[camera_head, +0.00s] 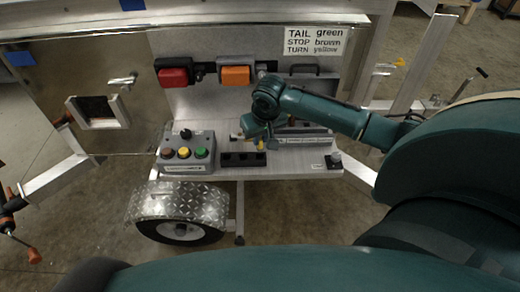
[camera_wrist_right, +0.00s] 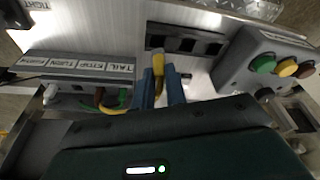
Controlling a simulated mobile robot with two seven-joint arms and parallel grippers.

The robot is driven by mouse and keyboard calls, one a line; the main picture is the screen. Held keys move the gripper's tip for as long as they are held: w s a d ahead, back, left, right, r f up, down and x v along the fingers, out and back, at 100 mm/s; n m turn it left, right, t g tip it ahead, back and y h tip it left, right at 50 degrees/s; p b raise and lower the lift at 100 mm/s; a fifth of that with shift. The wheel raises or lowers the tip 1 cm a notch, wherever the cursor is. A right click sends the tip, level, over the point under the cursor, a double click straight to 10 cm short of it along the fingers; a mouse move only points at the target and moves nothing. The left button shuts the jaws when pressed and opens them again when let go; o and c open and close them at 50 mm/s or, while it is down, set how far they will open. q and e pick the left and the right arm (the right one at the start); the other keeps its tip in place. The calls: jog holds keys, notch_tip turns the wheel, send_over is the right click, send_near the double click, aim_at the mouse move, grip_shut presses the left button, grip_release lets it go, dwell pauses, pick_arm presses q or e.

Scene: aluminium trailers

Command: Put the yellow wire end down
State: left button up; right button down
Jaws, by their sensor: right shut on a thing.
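My right gripper (camera_head: 252,138) is above the front ledge of the trailer. In the right wrist view its two blue fingers (camera_wrist_right: 162,92) are shut on the yellow wire end (camera_wrist_right: 158,66). The tip of the wire end overlaps the leftmost opening of the black three-slot block (camera_wrist_right: 208,47); I cannot tell whether it is inside or only in front. This block also shows in the head view (camera_head: 243,159). The yellow wire (camera_wrist_right: 118,111) runs back to the labelled grey box (camera_wrist_right: 85,66), beside green and brown wires. My left gripper is not in view.
A grey button box (camera_head: 184,154) with red, yellow and green buttons stands left of the block. Red (camera_head: 175,73) and orange (camera_head: 235,75) lamps are on the panel behind. A label sign (camera_head: 315,41) is above. A wheel fender (camera_head: 178,202) lies below left.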

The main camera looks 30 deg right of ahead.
aim_at(261, 145)
notch_tip(261, 145, down, 5)
jog(key=shift+r, duration=0.15)
dwell(0.3)
jog(key=c, duration=1.4)
grip_release()
jog(key=shift+c, duration=0.2)
